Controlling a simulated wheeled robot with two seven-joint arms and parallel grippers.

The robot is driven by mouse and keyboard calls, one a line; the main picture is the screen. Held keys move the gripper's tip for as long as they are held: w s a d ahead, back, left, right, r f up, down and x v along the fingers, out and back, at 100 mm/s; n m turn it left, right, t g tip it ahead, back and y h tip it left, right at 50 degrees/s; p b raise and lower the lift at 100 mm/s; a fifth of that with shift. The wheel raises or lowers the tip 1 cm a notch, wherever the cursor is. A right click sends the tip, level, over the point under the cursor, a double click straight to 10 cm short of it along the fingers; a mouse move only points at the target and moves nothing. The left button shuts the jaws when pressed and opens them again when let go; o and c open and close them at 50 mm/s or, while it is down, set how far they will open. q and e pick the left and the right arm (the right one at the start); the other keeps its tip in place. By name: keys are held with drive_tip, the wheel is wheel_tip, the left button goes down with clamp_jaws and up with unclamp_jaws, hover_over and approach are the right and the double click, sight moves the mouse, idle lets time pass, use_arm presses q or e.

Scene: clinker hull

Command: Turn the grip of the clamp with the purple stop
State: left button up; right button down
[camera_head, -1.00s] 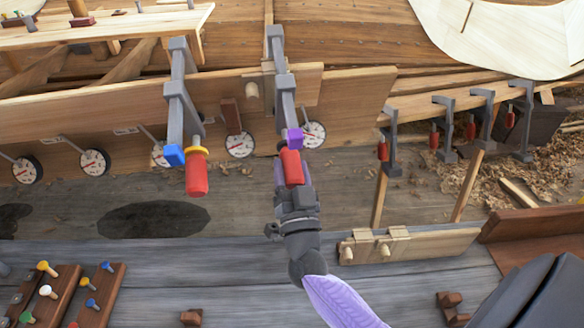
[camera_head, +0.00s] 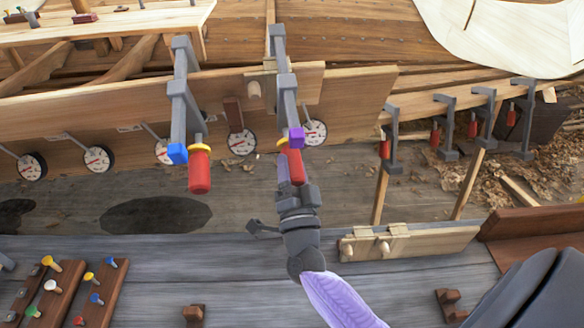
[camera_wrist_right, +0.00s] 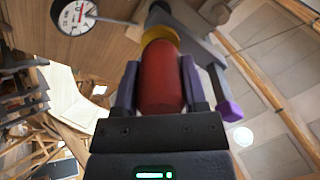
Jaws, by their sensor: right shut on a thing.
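The clamp with the purple stop (camera_head: 297,136) hangs on the hull plank in the middle of the head view. Its red grip (camera_head: 295,167) points down towards me, with a yellow collar (camera_head: 283,142) at its top. My right gripper (camera_head: 291,178) is shut on this grip from below. In the right wrist view the red grip (camera_wrist_right: 161,78) sits between the two purple-grey fingers, and the purple stop (camera_wrist_right: 231,108) is to the right. The fingers hide part of the grip in the head view. My left gripper is not in view.
A clamp with a blue stop (camera_head: 177,153) and red grip (camera_head: 200,172) hangs to the left. Round dials (camera_head: 241,143) line the plank. Several small clamps (camera_head: 437,125) stand at the right. Boards with coloured pegs (camera_head: 56,290) lie at the lower left.

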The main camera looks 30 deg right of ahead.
drive_tip(key=shift+c, duration=0.7)
unclamp_jaws()
drive_tip(key=v, duration=1)
drive_tip(key=shift+p, duration=0.35)
